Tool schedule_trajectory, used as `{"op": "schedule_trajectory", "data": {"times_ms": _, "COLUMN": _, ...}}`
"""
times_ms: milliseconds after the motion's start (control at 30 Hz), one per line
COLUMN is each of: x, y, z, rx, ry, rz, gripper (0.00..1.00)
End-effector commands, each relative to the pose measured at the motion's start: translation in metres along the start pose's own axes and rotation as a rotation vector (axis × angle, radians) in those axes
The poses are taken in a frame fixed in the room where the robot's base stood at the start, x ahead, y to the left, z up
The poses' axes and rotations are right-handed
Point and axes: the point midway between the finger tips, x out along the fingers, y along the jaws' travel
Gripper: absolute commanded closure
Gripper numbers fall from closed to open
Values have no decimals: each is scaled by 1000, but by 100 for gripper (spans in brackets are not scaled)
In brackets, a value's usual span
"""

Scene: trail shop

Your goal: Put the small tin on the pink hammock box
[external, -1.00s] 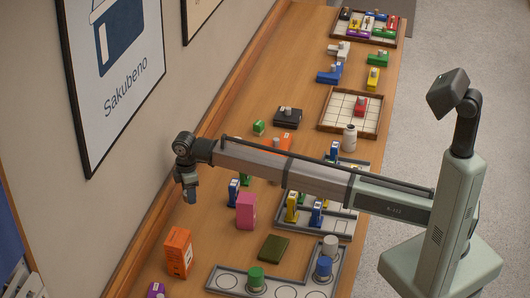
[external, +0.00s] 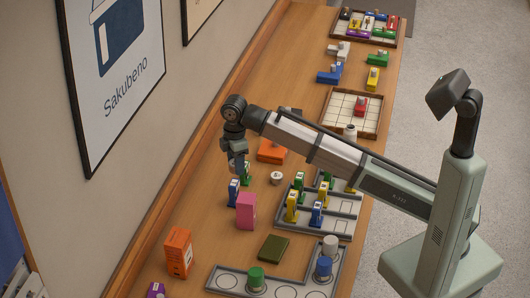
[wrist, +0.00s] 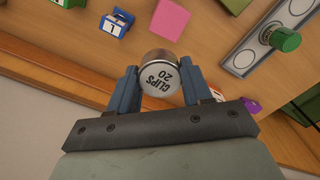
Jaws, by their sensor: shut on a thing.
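My gripper (external: 238,172) is shut on a small round tin (wrist: 160,78), whose pale lid reads "CLIPS 20" in the wrist view. The fingers (wrist: 158,88) press on its two sides. In the external view the tin is hard to make out at the fingertips. The pink box (external: 246,211) stands upright on the wooden counter, below the gripper in the picture and in front of the blue block. The box's pink face also shows in the wrist view (wrist: 170,18), apart from the tin.
A blue block (external: 233,192) and a green block (external: 245,174) stand close to the gripper. A white round piece (external: 276,178) and an orange box (external: 272,151) lie farther right. A grey tray (external: 343,228) holds several blocks. An orange carton (external: 178,253) stands at lower left.

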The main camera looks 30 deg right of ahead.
Motion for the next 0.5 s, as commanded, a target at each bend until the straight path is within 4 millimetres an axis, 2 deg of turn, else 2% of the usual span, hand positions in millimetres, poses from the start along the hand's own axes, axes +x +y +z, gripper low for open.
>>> {"op": "schedule_trajectory", "data": {"times_ms": 33, "x": 4, "y": -10, "z": 11, "rx": -8, "ry": 0, "rz": 0, "gripper": 81}}
{"op": "schedule_trajectory", "data": {"times_ms": 200, "x": 7, "y": -21, "z": 22, "rx": -46, "ry": 0, "rz": 0, "gripper": 81}}
{"op": "schedule_trajectory", "data": {"times_ms": 367, "x": 14, "y": -22, "z": 24, "rx": -76, "ry": -1, "rz": -1, "gripper": 81}}
{"op": "schedule_trajectory", "data": {"times_ms": 500, "x": 32, "y": -22, "z": 24, "rx": -78, "ry": -1, "rz": -1, "gripper": 81}}
